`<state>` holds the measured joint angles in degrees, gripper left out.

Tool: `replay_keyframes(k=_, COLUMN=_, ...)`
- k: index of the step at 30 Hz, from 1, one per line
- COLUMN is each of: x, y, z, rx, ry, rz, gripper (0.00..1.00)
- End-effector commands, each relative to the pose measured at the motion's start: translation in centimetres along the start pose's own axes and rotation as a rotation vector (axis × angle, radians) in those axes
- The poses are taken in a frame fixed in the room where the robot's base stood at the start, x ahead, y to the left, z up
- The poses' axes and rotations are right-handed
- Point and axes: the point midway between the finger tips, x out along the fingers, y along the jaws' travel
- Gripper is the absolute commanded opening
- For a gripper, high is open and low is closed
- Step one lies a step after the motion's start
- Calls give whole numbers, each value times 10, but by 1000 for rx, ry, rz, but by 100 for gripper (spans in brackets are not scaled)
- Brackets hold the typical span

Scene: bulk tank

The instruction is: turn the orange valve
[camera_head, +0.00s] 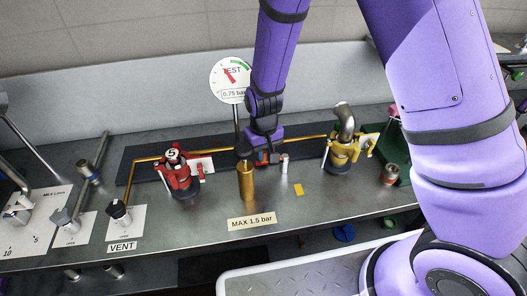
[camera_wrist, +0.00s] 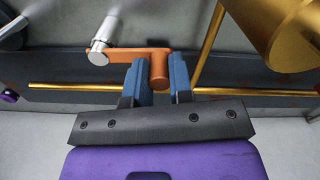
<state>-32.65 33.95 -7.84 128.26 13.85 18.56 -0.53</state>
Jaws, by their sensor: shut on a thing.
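The orange valve (camera_wrist: 130,55) shows in the wrist view as a lever with a rounded end at the right and an arm reaching left. My gripper (camera_wrist: 160,78) is shut on that rounded end, one blue finger on each side. A silver cylinder (camera_wrist: 103,36) stands at the lever's left end. In the head view my gripper (camera_head: 262,156) is over the dark strip on the bench and hides most of the valve.
A brass cylinder (camera_head: 246,182) stands close in front of my gripper. A red valve assembly (camera_head: 181,178) stands to the left, a yellow one (camera_head: 340,153) to the right. A round gauge (camera_head: 231,78), its sign reading 0.75 bar, stands behind. A brass pipe (camera_wrist: 80,86) runs along the strip.

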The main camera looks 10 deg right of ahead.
Motion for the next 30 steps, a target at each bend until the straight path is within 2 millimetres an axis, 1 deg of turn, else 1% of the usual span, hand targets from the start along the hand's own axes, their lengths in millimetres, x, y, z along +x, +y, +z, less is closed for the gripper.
replay_keyframes(k=18, x=0, y=0, z=24, rx=-377, ry=1, rz=-1, gripper=0)
replay_keyframes(k=24, x=0, y=1, z=29, rx=-457, ry=0, rz=0, gripper=0)
replay_keyframes(k=30, x=0, y=1, z=31, rx=-490, ry=0, rz=0, gripper=0)
